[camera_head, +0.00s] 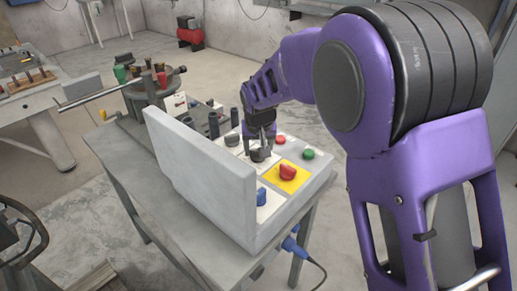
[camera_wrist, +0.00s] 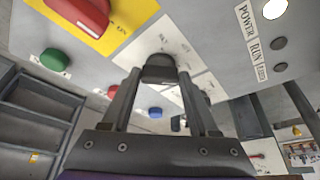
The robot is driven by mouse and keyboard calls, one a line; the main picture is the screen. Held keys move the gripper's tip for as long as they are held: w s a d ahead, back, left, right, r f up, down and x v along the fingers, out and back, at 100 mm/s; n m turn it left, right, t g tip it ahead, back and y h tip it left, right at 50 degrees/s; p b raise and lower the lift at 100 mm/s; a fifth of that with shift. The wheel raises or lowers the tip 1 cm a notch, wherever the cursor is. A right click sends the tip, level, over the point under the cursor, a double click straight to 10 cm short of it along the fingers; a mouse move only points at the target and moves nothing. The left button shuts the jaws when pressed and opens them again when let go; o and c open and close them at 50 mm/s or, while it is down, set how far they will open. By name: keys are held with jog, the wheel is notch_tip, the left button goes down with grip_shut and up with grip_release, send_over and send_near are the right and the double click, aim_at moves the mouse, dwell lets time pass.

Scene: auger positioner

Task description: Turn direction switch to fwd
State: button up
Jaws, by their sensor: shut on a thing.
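A control panel (camera_head: 313,187) with a light grey housing stands on the bench in the head view. A black rotary knob (camera_wrist: 160,66) sits on a white plate (camera_wrist: 166,38) with small lettering that I cannot read. My gripper (camera_wrist: 159,80) is shut on this knob, one finger on each side of it. In the head view my gripper (camera_head: 260,148) reaches down to the panel and mostly hides the knob. Which way the knob points cannot be told.
Close to my gripper are a red knob on a yellow plate (camera_head: 287,172), a blue knob (camera_head: 261,196), a red button (camera_head: 280,139) and a green button (camera_head: 308,154). The housing's tall grey back plate (camera_head: 195,170) rises on the left. A POWER/RUN label strip (camera_wrist: 252,42) is at upper right.

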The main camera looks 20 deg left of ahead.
dwell(0.3)
jog(key=o, duration=1.4)
jog(key=shift+c, duration=0.2)
jog(key=p+v, duration=0.1)
jog(key=v, duration=1.6)
jog(key=shift+r+p, duration=0.2)
jog(key=shift+p, duration=0.15)
